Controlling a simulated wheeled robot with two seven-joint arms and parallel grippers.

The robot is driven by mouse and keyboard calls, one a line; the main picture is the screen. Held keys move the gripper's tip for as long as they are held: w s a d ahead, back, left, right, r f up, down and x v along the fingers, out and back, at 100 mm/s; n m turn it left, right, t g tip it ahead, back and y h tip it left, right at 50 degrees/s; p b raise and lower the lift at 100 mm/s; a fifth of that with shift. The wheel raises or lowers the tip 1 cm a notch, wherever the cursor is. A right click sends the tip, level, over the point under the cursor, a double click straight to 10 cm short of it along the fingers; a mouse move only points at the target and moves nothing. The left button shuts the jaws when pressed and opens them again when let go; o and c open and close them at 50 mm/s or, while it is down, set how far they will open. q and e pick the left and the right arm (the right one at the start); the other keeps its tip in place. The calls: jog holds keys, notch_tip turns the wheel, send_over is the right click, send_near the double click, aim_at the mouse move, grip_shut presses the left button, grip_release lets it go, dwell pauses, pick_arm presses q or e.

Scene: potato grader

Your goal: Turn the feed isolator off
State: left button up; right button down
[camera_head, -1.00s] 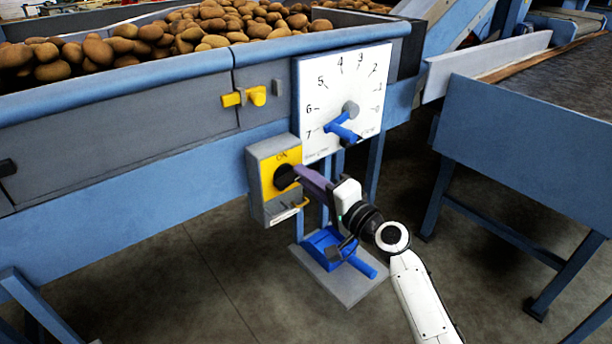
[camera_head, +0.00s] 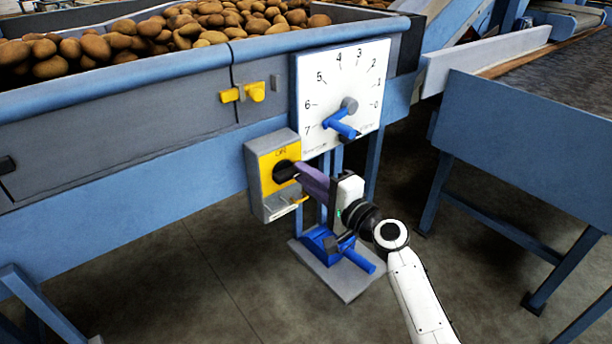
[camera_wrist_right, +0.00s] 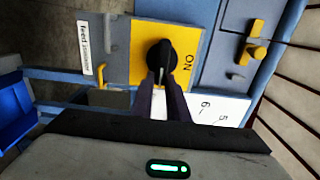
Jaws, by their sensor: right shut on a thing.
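The feed isolator is a grey box (camera_head: 257,190) with a yellow plate (camera_head: 266,174) and a black rotary knob (camera_head: 284,172). The plate has the word ON above the knob. In the right wrist view the knob (camera_wrist_right: 160,62) sits on the yellow plate (camera_wrist_right: 143,36), with ON to its right and a "Feed isolator" label (camera_wrist_right: 84,47) at left. My right gripper (camera_head: 298,173) is shut on the knob; its dark fingers (camera_wrist_right: 161,84) reach it in the wrist view. The fingers partly hide the knob's handle, so its exact angle is hard to tell. My left gripper is out of view.
A white numbered dial (camera_head: 341,75) with a blue lever (camera_head: 341,127) is just above right. A yellow latch (camera_head: 245,94) sits on the hopper wall above. A blue pedal (camera_head: 326,244) stands on a floor plate below. A blue conveyor frame (camera_head: 520,140) is at right.

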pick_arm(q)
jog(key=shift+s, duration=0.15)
pick_arm(e)
jog(key=c, duration=1.7)
grip_release()
pick_arm(q)
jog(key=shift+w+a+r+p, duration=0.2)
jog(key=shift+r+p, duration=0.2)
jog(key=shift+p, duration=0.3)
pick_arm(e)
jog(key=v, duration=1)
jog(key=shift+s+d, duration=0.1)
jog(key=shift+s, duration=0.05)
